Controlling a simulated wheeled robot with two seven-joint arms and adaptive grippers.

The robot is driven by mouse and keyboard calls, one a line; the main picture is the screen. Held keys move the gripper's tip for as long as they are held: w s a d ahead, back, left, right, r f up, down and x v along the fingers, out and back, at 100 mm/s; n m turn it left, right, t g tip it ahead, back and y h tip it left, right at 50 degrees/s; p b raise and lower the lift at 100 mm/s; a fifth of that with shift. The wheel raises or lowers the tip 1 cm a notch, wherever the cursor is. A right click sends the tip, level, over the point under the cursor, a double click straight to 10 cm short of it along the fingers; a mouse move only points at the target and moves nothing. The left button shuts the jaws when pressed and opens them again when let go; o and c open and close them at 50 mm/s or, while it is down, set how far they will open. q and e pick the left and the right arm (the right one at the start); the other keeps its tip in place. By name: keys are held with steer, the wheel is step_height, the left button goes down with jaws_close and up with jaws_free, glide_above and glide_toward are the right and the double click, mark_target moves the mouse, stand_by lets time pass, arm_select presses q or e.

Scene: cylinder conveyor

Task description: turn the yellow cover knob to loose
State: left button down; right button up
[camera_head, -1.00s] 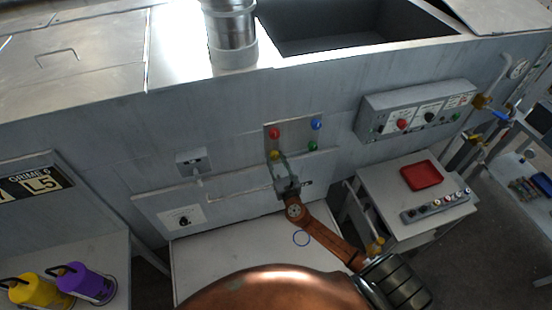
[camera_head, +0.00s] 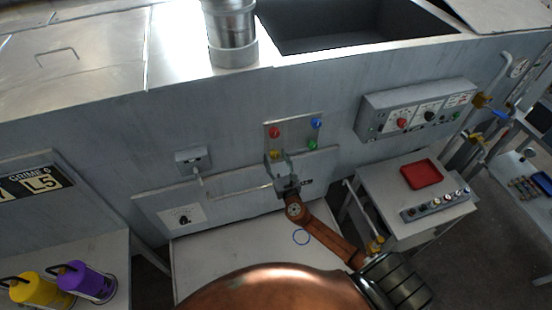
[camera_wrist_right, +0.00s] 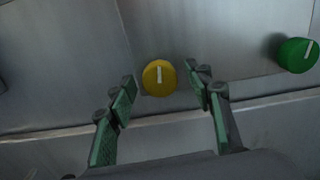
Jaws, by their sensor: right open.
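The yellow cover knob (camera_wrist_right: 159,77) shows in the right wrist view, round, with a pale mark that stands nearly upright on its face. In the head view the yellow knob (camera_head: 275,154) sits at the lower left of a small metal plate, partly hidden by my gripper. My right gripper (camera_wrist_right: 163,90) is open, with one finger on each side of the knob and a gap on both sides. In the head view my right gripper (camera_head: 277,163) reaches up to the knob from below. My left gripper is not in view.
The plate (camera_head: 295,131) also carries a red knob (camera_head: 275,133), a blue knob (camera_head: 317,124) and a green knob (camera_head: 312,145), close to my right gripper. A horizontal handle bar (camera_head: 240,192) runs just below. A control box (camera_head: 415,108) juts out at right.

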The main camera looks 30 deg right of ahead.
steer(key=shift+s, duration=0.1)
steer(key=v, duration=1.1)
steer(key=shift+s, duration=0.4)
steer(key=shift+f, duration=0.1)
